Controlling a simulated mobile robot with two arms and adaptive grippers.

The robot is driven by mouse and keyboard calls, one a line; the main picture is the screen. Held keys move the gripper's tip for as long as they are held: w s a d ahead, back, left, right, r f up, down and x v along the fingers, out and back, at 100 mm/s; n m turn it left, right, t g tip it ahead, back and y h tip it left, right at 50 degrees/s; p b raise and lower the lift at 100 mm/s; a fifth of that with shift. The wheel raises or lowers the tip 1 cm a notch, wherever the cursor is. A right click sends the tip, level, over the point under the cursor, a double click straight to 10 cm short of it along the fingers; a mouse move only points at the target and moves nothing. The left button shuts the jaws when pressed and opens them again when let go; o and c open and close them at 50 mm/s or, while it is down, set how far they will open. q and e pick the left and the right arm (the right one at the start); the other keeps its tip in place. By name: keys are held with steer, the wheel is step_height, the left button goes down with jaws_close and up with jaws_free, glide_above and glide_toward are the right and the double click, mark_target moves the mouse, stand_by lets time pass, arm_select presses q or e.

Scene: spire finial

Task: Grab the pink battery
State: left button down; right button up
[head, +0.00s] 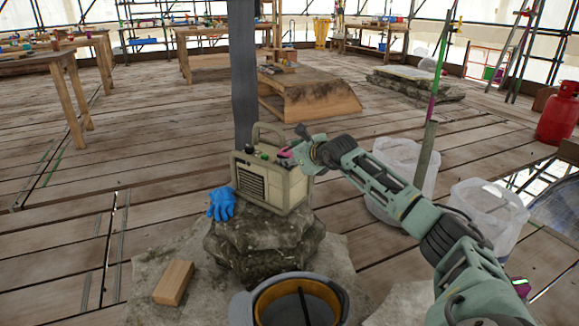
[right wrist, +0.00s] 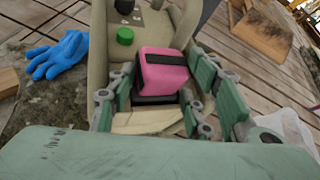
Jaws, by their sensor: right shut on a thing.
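The pink battery (right wrist: 164,72) with a black base sits at the end of the beige machine (head: 266,187) in the right wrist view. My right gripper (right wrist: 163,88) is shut on it, with a green finger on each side. In the head view the right gripper (head: 292,155) reaches in from the right to the machine's top right end, where a little pink (head: 285,158) shows. I cannot tell whether the battery is still seated in the machine. My left gripper is not in view.
The machine stands on a stone block (head: 262,240) beside a blue glove (head: 222,203). A wooden block (head: 174,282) and a grey bucket (head: 300,300) are in front. Clear bins (head: 490,210) stand at the right, and a grey post (head: 243,70) rises behind.

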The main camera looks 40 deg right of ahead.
steer(key=shift+a+f, duration=0.2)
steer(key=shift+f, duration=0.1)
steer(key=c, duration=0.6)
steer(key=shift+r, duration=0.1)
